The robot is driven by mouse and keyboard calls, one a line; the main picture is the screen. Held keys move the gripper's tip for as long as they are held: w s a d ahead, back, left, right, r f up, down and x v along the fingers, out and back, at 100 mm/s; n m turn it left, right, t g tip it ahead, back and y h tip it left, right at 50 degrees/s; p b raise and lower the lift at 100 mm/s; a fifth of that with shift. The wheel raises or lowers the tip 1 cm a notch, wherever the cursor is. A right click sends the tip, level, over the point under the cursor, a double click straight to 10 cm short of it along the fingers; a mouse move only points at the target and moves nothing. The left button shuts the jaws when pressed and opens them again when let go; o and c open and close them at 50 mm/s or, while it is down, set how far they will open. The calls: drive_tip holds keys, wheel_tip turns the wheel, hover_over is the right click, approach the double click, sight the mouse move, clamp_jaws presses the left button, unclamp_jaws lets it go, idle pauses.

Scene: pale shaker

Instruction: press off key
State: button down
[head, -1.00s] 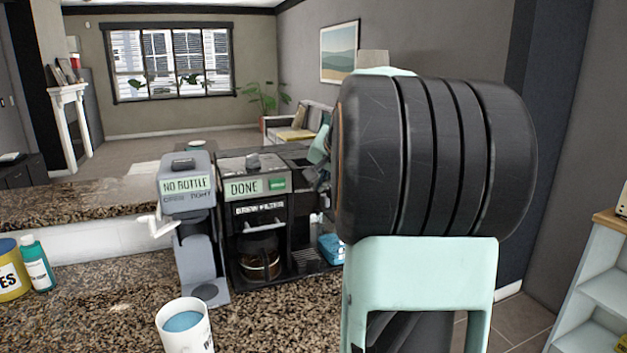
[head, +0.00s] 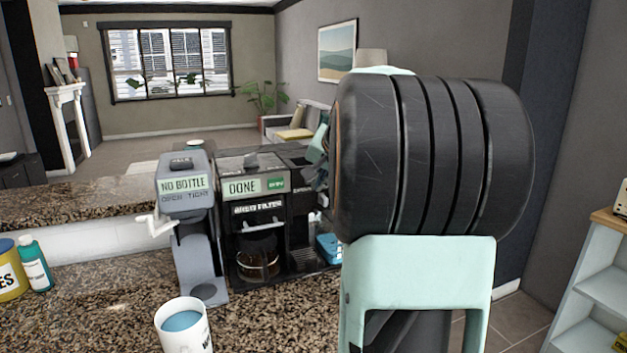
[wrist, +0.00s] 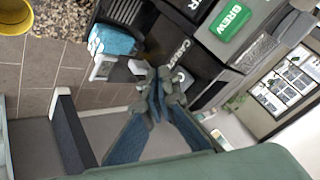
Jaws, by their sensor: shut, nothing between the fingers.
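The black coffee machine (head: 270,215) stands on the counter in the head view, with a display reading DONE and a green key (head: 276,183) beside it. In the wrist view the green key (wrist: 231,22) reads BREW. I cannot read any key marked off. A glass carafe (head: 258,262) with dark coffee sits in the machine's bay. My gripper (head: 316,172) is at the machine's right side, partly hidden by my arm. In the wrist view my gripper (wrist: 163,88) is shut and empty, its tips close to a dark part labelled CARAFE. I cannot tell whether they touch.
A grey dispenser (head: 187,190) labelled NO BOTTLE stands left of the machine. A white cup (head: 190,335) with blue contents stands in front. A teal bottle (head: 36,270) and a yellow tin (head: 10,270) are at the left. A blue packet (head: 328,247) lies right of the machine.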

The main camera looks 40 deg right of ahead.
drive_tip(key=shift+w, duration=0.15)
drive_tip(key=shift+w+d, duration=0.15)
drive_tip(key=shift+w, duration=0.15)
drive_tip(key=shift+w+d+p, duration=0.1)
drive_tip(key=shift+w+p, duration=0.25)
drive_tip(key=shift+p, duration=0.1)
idle(0.5)
idle(0.4)
drive_tip(key=shift+s+a+b, duration=0.25)
drive_tip(key=shift+s+b, duration=0.35)
drive_tip(key=shift+s, duration=0.2)
drive_tip(key=s+b, duration=0.1)
drive_tip(key=s, duration=0.1)
drive_tip(key=s+a+b, duration=0.1)
drive_tip(key=s+b, duration=0.1)
drive_tip(key=s, duration=0.1)
